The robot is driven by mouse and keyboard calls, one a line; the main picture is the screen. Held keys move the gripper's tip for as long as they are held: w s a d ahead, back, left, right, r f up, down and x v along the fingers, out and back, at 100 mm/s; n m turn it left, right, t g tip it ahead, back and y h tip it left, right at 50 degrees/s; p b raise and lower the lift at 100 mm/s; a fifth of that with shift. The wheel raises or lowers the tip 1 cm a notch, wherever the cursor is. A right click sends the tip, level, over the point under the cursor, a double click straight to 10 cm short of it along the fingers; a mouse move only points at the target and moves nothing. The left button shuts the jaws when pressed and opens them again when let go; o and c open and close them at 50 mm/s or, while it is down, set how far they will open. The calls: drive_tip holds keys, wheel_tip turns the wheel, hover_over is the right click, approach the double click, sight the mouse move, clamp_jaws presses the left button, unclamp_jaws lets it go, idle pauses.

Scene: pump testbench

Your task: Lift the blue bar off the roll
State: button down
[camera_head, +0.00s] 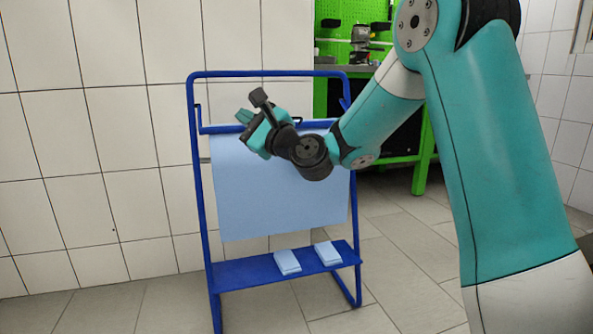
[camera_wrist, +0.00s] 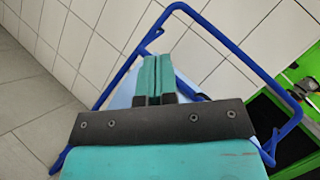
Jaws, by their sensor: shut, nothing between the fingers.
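A light blue paper roll (camera_head: 270,200) hangs as a wide sheet in a blue tube stand. The blue bar (camera_head: 220,129) runs across the top of the sheet; my gripper and wrist hide its middle. My gripper (camera_head: 243,120) is in front of the bar's height, left of the stand's middle. In the wrist view my gripper's teal fingers (camera_wrist: 153,72) are together with nothing between them. Part of the light blue sheet (camera_wrist: 124,94) shows beside the fingers there. I cannot tell whether the fingers touch the bar.
The blue stand's top rail (camera_head: 265,73) passes above my gripper. Its lower shelf (camera_head: 240,273) holds two light blue packs (camera_head: 287,262) (camera_head: 328,253). A green workbench (camera_head: 420,160) stands behind at the right. White tiled wall is behind the stand; floor is clear at the left.

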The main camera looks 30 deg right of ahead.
drive_tip(key=w+d+f+m+t+h+b, duration=0.1)
drive_tip(key=d+f+m+t+h+b, duration=0.2)
drive_tip(key=d+f+m+h+b, duration=0.9)
drive_tip(key=d+f+m+h, duration=0.1)
drive_tip(key=d+f+m, duration=0.2)
drive_tip(key=d+m, duration=0.1)
drive_tip(key=shift+d, duration=0.1)
drive_tip(key=s+r+p+x, duration=0.1)
drive_tip(key=r+p+x, duration=0.1)
drive_tip(key=p+x, duration=1)
drive_tip(key=r+p, duration=0.1)
drive_tip(key=p, duration=0.6)
drive_tip(key=shift+r+p, duration=0.15)
drive_tip(key=shift+p, duration=0.3)
